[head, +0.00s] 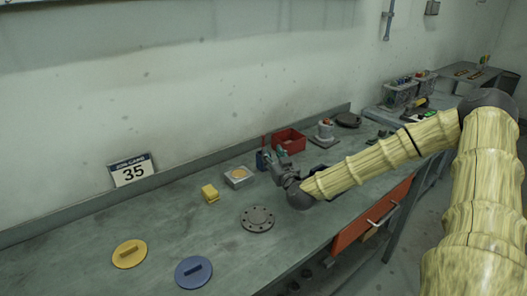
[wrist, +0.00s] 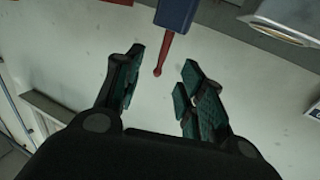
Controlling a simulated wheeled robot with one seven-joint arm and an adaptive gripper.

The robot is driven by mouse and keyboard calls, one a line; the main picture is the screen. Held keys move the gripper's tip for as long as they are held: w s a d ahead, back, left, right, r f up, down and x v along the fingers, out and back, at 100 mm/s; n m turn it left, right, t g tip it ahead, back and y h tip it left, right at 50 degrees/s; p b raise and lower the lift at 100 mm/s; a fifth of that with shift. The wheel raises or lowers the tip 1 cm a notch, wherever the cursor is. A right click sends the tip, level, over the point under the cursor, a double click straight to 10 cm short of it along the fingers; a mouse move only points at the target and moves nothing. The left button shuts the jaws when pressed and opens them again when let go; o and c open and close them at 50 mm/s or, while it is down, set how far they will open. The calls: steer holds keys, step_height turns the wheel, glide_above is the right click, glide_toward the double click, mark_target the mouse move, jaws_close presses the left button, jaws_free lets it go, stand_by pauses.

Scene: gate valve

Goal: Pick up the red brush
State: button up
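A red brush handle (wrist: 165,52) with a rounded tip shows in the wrist view. It sticks out of a blue holder (wrist: 177,12) at the top edge, and the rest of the brush is hidden inside. In the head view the red handle (head: 263,142) stands upright from the blue holder (head: 262,161) near the back of the bench. My gripper (wrist: 162,64) is open and empty. The handle's tip appears between its two fingers in the wrist view; the depth between them is unclear. In the head view my gripper (head: 280,158) is just right of the holder.
A red bin (head: 290,139) stands behind my gripper. A grey box with a yellow top (head: 239,177), a yellow block (head: 210,193) and a grey flange (head: 258,219) lie nearby. Yellow (head: 129,254) and blue (head: 194,272) discs lie at front left. The wall (head: 200,80) is close behind.

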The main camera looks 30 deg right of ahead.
mark_target(264, 146)
steer(key=shift+f+p+x, duration=0.2)
steer(key=shift+p+x, duration=0.1)
steer(key=shift+x, duration=1.2)
steer(key=shift+f+p+x, duration=0.2)
steer(key=shift+p+x, duration=0.1)
steer(key=shift+x, duration=1.25)
steer(key=shift+f+p+x, duration=0.2)
steer(key=shift+p+x, duration=0.1)
steer(key=shift+x, duration=1.2)
steer(key=shift+a, duration=0.15)
jaws_close()
